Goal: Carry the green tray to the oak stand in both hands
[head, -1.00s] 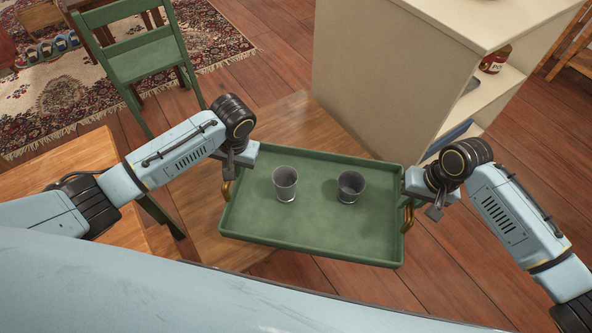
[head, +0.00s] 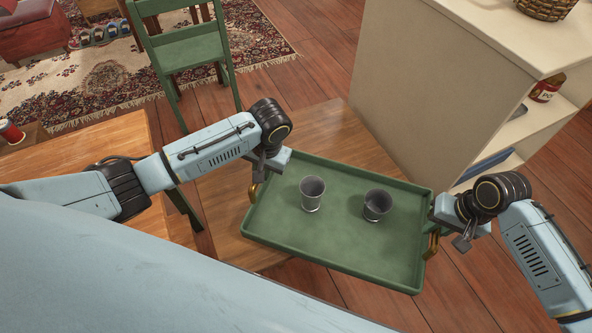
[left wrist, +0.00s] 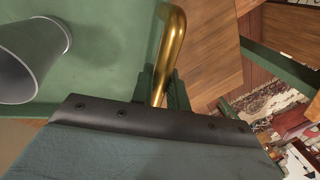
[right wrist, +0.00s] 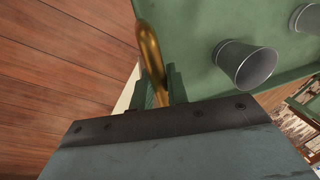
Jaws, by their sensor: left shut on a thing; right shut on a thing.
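My left gripper (head: 258,182) is shut on the tray's left brass handle, which shows in the left wrist view (left wrist: 172,45). My right gripper (head: 438,234) is shut on the right brass handle, clear in the right wrist view (right wrist: 150,55). A low brown wooden top (head: 325,128), perhaps the oak stand, shows beyond and left of the tray. The tray hides part of it.
A cream shelf unit (head: 415,90) stands close behind the tray at right, with a jar (head: 546,88) inside and a basket (head: 545,8) on top. A wooden table (head: 90,150) is at left, near a green chair (head: 185,50). Bare floor (head: 480,280) shows at lower right.

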